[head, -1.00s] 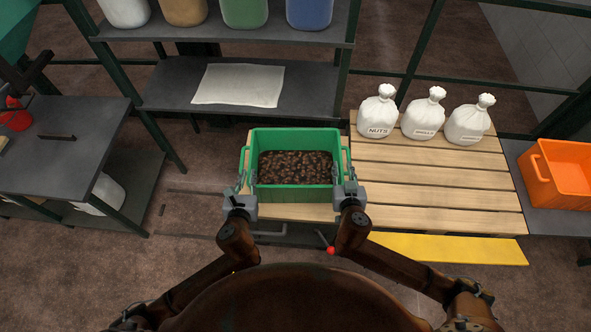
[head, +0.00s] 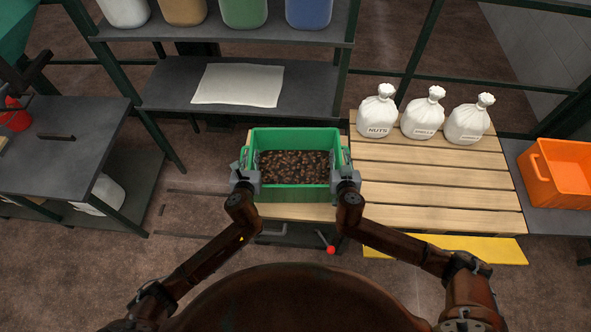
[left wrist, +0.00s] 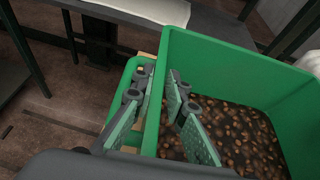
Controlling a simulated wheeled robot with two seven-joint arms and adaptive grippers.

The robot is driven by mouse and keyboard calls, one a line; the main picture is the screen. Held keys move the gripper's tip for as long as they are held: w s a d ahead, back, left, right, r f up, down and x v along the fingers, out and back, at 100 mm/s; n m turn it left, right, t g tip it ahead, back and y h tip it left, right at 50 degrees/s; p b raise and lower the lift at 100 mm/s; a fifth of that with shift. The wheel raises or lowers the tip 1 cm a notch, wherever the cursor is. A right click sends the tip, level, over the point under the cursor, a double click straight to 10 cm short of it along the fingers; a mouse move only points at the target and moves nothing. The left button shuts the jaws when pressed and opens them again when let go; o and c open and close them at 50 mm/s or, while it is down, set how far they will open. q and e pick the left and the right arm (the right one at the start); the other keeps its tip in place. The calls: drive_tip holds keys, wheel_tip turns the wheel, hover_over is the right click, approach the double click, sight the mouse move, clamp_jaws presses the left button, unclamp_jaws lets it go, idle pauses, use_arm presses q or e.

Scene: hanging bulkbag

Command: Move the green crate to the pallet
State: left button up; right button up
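The green crate (head: 294,194) holds brown nuts (head: 295,166) and sits on a wooden surface left of the pallet (head: 435,180). My left gripper (head: 243,170) is at the crate's left side. In the left wrist view my left gripper (left wrist: 160,108) has its fingers apart, one on each side of the crate's left wall (left wrist: 158,95), with gaps visible beside the wall. My right gripper (head: 347,172) is at the crate's right side; its fingers are too small and hidden to tell open from shut.
Several white sacks (head: 424,117) stand along the pallet's back edge; its front part is clear. An orange crate (head: 560,175) is at the far right. A lever with a red knob (head: 331,250) is below the green crate. Shelving (head: 330,100) stands behind.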

drive_tip(key=shift+c, duration=0.2)
clamp_jaws()
drive_tip(key=shift+r, duration=0.1)
idle(0.8)
